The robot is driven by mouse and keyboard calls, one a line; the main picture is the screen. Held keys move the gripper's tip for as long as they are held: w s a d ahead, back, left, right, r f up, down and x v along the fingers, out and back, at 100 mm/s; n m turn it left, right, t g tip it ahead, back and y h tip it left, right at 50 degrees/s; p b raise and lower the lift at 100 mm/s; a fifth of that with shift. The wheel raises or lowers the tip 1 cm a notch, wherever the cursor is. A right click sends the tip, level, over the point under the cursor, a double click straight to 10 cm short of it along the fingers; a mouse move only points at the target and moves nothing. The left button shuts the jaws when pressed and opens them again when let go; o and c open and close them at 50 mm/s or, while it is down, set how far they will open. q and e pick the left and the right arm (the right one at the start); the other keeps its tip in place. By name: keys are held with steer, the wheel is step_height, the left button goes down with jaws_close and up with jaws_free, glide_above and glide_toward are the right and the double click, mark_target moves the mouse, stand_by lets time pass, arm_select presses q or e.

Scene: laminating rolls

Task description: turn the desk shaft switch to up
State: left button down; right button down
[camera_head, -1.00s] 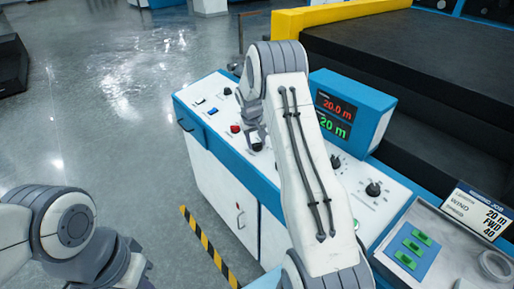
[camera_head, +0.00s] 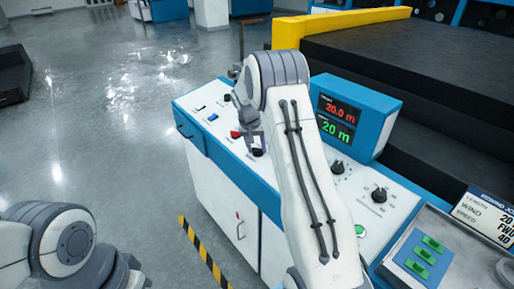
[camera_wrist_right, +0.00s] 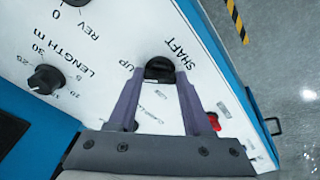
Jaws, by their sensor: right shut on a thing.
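The desk shaft switch is a dark knob (camera_wrist_right: 159,69) on the white panel, by the words SHAFT and UP in the right wrist view. The knob also shows small in the head view (camera_head: 257,152). My right gripper (camera_wrist_right: 158,78) is shut on this knob, one finger on each side. In the head view my right gripper (camera_head: 251,136) reaches down to the panel, partly hidden by my arm. Which way the knob points is not clear. My left arm shows at the lower left of the head view, and its fingers are out of sight.
The control desk (camera_head: 205,165) carries a red switch (camera_head: 235,135), the length knob (camera_wrist_right: 46,79) and another knob (camera_head: 379,195). A blue display box (camera_head: 352,117) reads 20.0 m and 20 m. A tray with green switches (camera_head: 427,254) is at the lower right. Open floor lies left.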

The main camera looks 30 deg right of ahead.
steer(key=shift+w+r, duration=0.1)
steer(key=shift+c, duration=1.6)
jaws_free()
steer(key=b+v, duration=0.1)
steer(key=v, duration=0.9)
steer(key=shift+r+b, duration=0.2)
steer(key=shift+b, duration=0.1)
steer(key=shift+a, duration=0.2)
steer(key=s+a+r+n+y, duration=0.1)
steer(key=s+a+n, duration=0.2)
steer(key=s+a, duration=0.35)
steer(key=s+a+n+y, duration=0.1)
steer(key=s+a+n, duration=0.15)
steer(key=a, duration=0.75)
steer(key=s+a+r+n, duration=0.1)
steer(key=s+a+n, duration=0.1)
steer(key=s+a, duration=0.5)
steer(key=s+a+f+n+y, duration=0.1)
steer(key=s+a+n, duration=0.2)
steer(key=s, duration=0.7)
steer(key=s+a+f+n+g, duration=0.1)
steer(key=s+a+n, duration=0.3)
steer(key=s, duration=0.6)
steer(key=shift+s+f+y, duration=0.35)
steer(key=shift+f+y, duration=0.05)
steer(key=shift+f, duration=0.35)
